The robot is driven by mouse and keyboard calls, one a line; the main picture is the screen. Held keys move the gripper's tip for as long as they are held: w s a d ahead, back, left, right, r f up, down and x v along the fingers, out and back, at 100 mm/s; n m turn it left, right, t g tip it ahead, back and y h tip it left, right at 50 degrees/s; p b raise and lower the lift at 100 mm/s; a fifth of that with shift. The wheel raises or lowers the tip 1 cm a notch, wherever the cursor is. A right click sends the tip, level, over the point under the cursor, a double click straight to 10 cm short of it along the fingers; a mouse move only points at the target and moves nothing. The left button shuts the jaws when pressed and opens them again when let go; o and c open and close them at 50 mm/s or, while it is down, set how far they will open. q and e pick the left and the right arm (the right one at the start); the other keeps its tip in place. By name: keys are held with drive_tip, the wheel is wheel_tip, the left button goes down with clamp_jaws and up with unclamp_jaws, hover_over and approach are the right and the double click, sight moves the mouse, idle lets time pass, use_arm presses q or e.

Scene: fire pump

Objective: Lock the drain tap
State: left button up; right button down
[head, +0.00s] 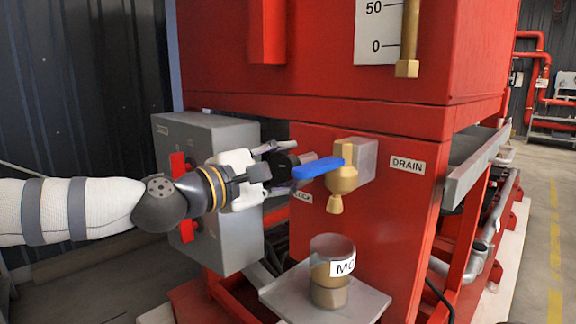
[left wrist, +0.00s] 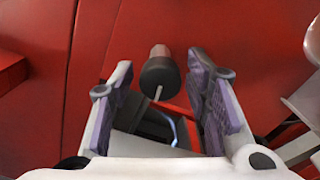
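The brass drain tap (head: 342,180) sits on the red cabinet front in the head view, left of the DRAIN label (head: 407,165). Its blue lever (head: 318,168) points left toward my left gripper. My left gripper (head: 290,160) is just left of the lever's end; the head view does not show clearly whether they touch. In the left wrist view the gripper (left wrist: 163,70) is open, with its purple-padded fingers apart. A dark round knob-like part (left wrist: 158,77) with a reddish end shows between or beyond the fingers. The blue lever is not clear there. My right gripper is not in view.
A grey box (head: 232,225) with red handles stands behind and below my left forearm. A gauge (head: 385,30) is above. Open floor lies at the right.

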use_arm(q)
clamp_jaws()
drive_tip(key=m, duration=0.9)
drive_tip(key=shift+r, duration=0.15)
drive_tip(key=m, duration=0.5)
drive_tip(key=shift+r+m, duration=0.1)
drive_tip(key=shift+m, duration=0.3)
drive_tip(key=shift+s+m+p, duration=0.1)
drive_tip(key=shift+m+p, duration=0.3)
drive_tip(key=shift+m, duration=2.2)
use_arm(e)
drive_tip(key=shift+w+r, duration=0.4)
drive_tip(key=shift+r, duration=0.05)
